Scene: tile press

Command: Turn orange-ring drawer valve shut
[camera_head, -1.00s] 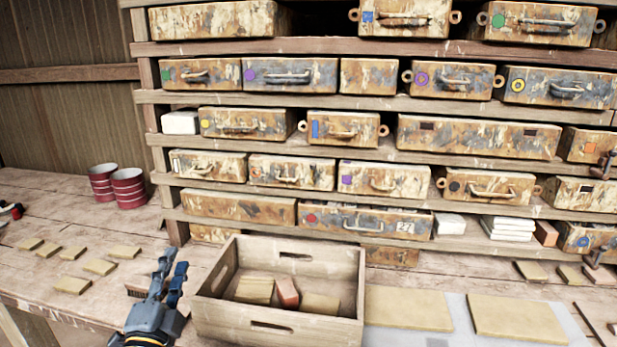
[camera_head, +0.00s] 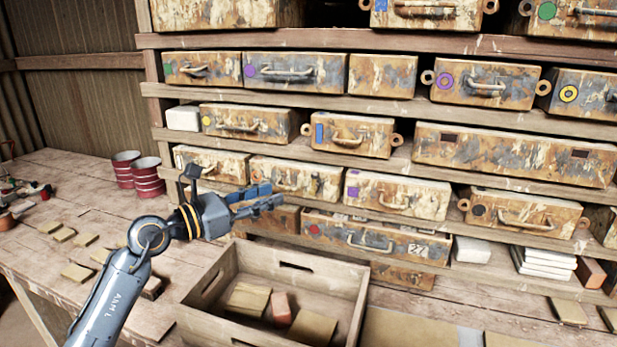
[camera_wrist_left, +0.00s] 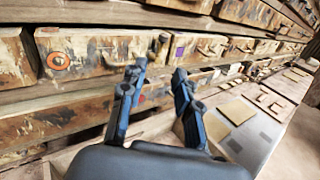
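A weathered drawer front with an orange ring (camera_wrist_left: 58,61) shows at the left of the left wrist view, with a handle to the right of the ring. My left gripper (camera_head: 271,197) is raised in front of the lower drawer rows, above the wooden crate. In the left wrist view its two fingers (camera_wrist_left: 160,76) are apart with nothing between them, so it is open. The right gripper is not in view.
The open wooden crate (camera_head: 205,303) holds several tiles and a reddish block, below my left gripper.

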